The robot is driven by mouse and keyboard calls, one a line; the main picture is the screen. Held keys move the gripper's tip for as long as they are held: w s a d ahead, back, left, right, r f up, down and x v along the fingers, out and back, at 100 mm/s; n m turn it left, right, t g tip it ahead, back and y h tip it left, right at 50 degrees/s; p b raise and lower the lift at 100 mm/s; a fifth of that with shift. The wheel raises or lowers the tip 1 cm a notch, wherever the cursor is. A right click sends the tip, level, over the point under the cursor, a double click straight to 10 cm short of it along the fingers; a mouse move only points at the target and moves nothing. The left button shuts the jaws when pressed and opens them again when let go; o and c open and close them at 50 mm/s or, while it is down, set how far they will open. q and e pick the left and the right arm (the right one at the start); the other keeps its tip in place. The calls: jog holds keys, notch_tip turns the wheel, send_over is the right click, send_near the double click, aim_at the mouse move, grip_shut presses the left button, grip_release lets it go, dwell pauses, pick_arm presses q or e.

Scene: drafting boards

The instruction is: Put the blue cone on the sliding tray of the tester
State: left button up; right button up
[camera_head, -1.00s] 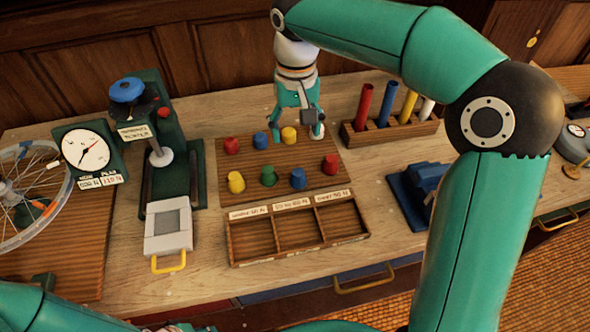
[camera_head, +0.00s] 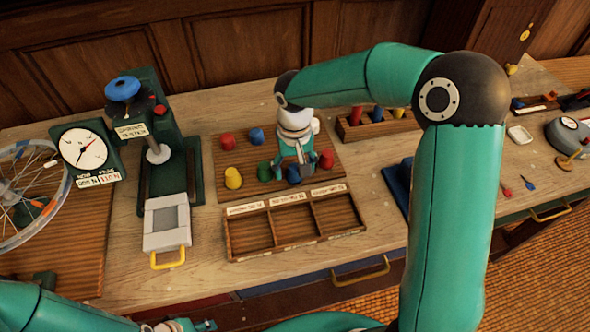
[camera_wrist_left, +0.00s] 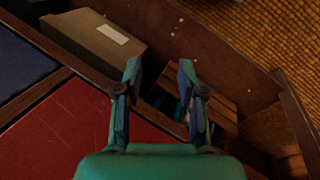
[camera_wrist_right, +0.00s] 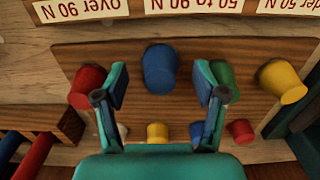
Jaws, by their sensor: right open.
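A blue cone (camera_head: 293,174) stands in the near row of the wooden board, partly behind my right gripper (camera_head: 292,172) in the head view. In the right wrist view this blue cone (camera_wrist_right: 161,68) shows between and beyond the open fingers of my right gripper (camera_wrist_right: 161,88), with no contact visible. A second blue cone (camera_head: 256,136) stands in the far row. The tester (camera_head: 140,118) stands left of the board; its grey sliding tray (camera_head: 152,240) has a yellow handle (camera_head: 167,260) and looks empty. My left gripper (camera_wrist_left: 159,75) is open and empty in its wrist view.
Red, yellow and green cones stand around the blue one, with the green cone (camera_wrist_right: 225,80) and red cone (camera_wrist_right: 86,86) close to my right fingers. An empty three-part sorting box (camera_head: 232,247) lies in front of the board (camera_head: 225,196). A dial (camera_head: 83,148) stands left of the tester.

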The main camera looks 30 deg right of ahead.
jog(key=shift+f, duration=0.6)
jog(key=c, duration=1.3)
jog(key=shift+c, duration=0.2)
jog(key=shift+r, duration=0.2)
